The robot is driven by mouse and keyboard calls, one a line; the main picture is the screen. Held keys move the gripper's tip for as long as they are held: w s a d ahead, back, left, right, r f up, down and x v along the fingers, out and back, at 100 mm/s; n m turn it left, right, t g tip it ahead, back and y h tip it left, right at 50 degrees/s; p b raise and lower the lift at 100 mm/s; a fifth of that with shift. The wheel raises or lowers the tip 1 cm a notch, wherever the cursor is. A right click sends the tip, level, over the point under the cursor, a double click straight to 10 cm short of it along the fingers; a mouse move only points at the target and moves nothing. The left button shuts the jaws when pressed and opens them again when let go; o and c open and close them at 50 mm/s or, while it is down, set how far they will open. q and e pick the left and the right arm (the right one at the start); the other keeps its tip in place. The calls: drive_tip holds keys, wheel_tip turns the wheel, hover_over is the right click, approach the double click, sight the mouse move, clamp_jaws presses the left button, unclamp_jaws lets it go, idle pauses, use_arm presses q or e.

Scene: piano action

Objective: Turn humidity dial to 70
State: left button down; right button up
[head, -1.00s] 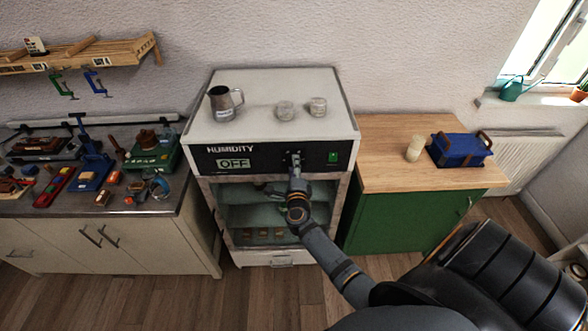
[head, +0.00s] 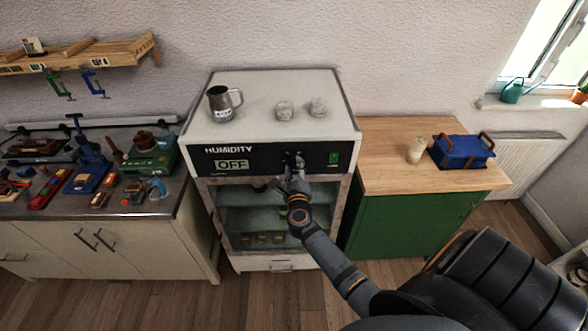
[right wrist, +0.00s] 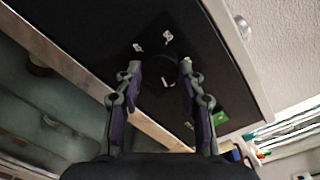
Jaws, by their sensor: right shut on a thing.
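The humidity cabinet (head: 270,112) stands against the wall, with a black panel labelled HUMIDITY. Its display (head: 231,165) reads OFF. The dark round humidity dial (right wrist: 158,72) sits on the panel, with small white marks around it in the right wrist view. My right gripper (head: 293,166) reaches up to the panel from the front, and in the head view it mostly hides the dial. In the right wrist view its fingers (right wrist: 159,76) are on either side of the dial, shut on it. My left gripper is in no view.
A green switch (head: 334,158) is right of the dial. A tool bench (head: 95,205) is on the left. A green cupboard (head: 400,222) with a blue box (head: 462,150) is on the right.

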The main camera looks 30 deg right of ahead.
idle(0.3)
drive_tip(key=o, duration=1.2)
drive_tip(key=shift+s, duration=0.1)
drive_tip(key=shift+s+a+f, duration=0.1)
drive_tip(key=shift+s+a, duration=0.15)
drive_tip(key=shift+s, duration=0.05)
drive_tip(key=v, duration=1.1)
drive_tip(key=shift+s, duration=0.1)
